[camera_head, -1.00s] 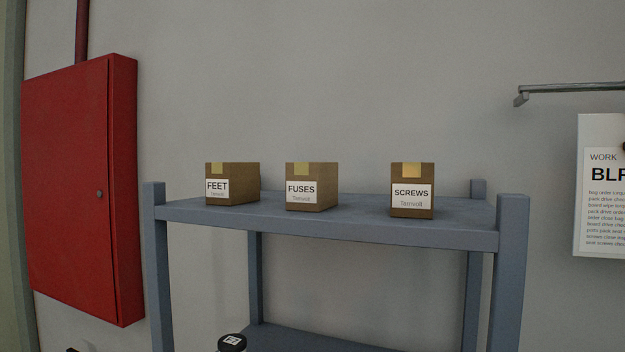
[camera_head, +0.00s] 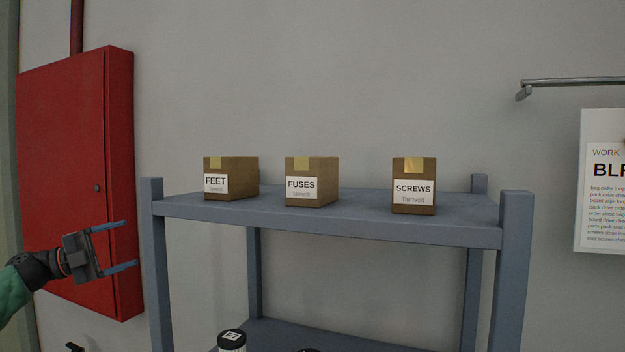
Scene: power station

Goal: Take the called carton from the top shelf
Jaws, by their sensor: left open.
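Three brown cartons stand upright on the top shelf (camera_head: 330,222) of a blue-grey rack. The FEET carton (camera_head: 239,170) is at the left, the FUSES carton (camera_head: 322,172) is near the middle, and the SCREWS carton (camera_head: 414,172) is at the right. Each has a white label and a strip of yellow tape. My left gripper (camera_head: 133,244) is open and empty, left of the rack's left front post and below the shelf top. It is apart from all the cartons. My right gripper is not in view.
A red wall cabinet (camera_head: 75,170) is behind my left gripper. The rack posts (camera_head: 514,260) rise slightly above the shelf. A black-topped item (camera_head: 232,338) is on the lower level. A metal bar (camera_head: 570,82) and a printed sheet (camera_head: 602,220) are at right. The shelf between cartons is clear.

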